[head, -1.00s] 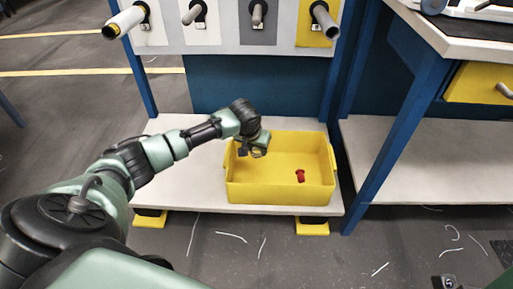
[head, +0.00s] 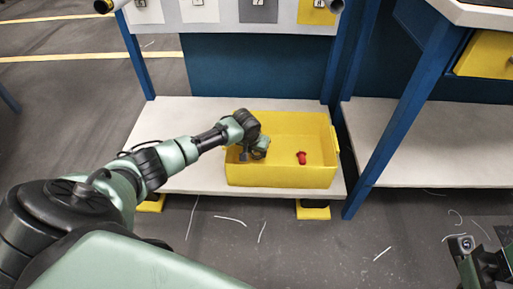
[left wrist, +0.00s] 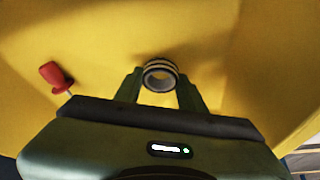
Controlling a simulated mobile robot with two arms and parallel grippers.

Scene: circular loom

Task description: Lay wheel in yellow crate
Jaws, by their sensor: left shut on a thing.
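The yellow crate (head: 282,176) stands on the lower white shelf, and its walls and floor fill much of the left wrist view (left wrist: 95,45). The wheel (left wrist: 160,65) is a small ring with dark and pale bands, held between the two fingers of my left gripper (left wrist: 160,88). In the head view my left gripper (head: 252,156) reaches down inside the crate at its left side. I cannot tell whether the wheel touches the crate floor. My right gripper (head: 482,264) shows only partly at the bottom right, away from the crate.
A red object (head: 301,158) lies in the crate right of my left gripper; it also shows in the left wrist view (left wrist: 54,76). A blue post (head: 400,125) stands right of the crate. The shelf (head: 180,115) left of the crate is bare.

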